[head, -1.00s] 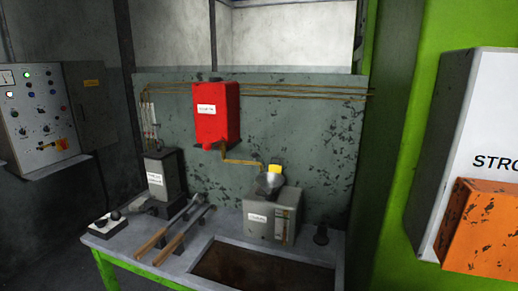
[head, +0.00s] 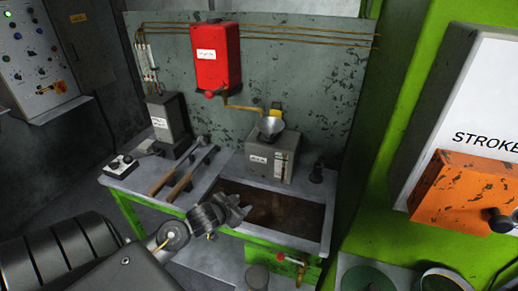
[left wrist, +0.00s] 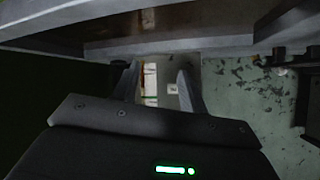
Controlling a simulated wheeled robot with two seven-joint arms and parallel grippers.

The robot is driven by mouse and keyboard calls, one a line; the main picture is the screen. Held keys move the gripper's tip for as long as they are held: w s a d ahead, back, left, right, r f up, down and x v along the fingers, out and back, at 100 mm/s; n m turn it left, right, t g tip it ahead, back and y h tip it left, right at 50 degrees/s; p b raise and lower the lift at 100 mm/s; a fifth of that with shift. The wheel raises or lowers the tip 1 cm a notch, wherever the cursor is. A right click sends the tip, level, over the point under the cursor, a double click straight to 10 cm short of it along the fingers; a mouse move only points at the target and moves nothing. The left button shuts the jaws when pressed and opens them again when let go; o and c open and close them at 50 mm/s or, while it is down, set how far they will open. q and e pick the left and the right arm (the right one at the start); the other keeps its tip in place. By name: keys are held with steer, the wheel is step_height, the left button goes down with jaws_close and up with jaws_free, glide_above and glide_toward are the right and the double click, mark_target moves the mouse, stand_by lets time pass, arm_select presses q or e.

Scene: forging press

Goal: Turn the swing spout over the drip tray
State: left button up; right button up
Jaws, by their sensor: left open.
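The brass swing spout (head: 243,108) runs from the bottom of the red tank (head: 216,56) to the right, its end above the metal funnel (head: 270,127) on the grey box (head: 266,160). The drip tray appears to be the sunken brown-bottomed basin (head: 290,215) in the bench front. My left gripper (head: 243,207) is over the left part of this basin, well below and apart from the spout. It is open and empty; its two spread fingers also show in the left wrist view (left wrist: 157,85). My right gripper is not in view.
Two wooden-handled tools (head: 180,185) lie on the bench left of the basin. A grey box (head: 168,122) stands behind them. A red-handled valve (head: 299,270) sits below the bench front. An orange box (head: 465,190) is at right.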

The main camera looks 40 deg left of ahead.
arm_select(q)
steer(key=w+a+r+t+h, duration=0.1)
steer(key=w+a+r+t, duration=0.1)
steer(key=w+a+r, duration=0.35)
steer(key=w+a+r+t, duration=0.2)
steer(key=w+a+r, duration=0.1)
steer(key=r, duration=0.6)
steer(key=m+t+h, duration=0.2)
steer(key=h, duration=0.1)
glide_toward(257, 100)
steer(key=w+p, duration=0.1)
steer(key=w, duration=0.2)
steer(key=w+p, duration=0.1)
steer(key=w, duration=0.3)
steer(key=w+f+p, duration=0.1)
steer(key=w+p, duration=0.1)
steer(key=w, duration=0.2)
steer(key=shift+d, duration=0.25)
steer(key=shift+w+d, duration=0.1)
steer(key=shift+w, duration=0.4)
steer(key=shift+f, duration=0.1)
jaws_close()
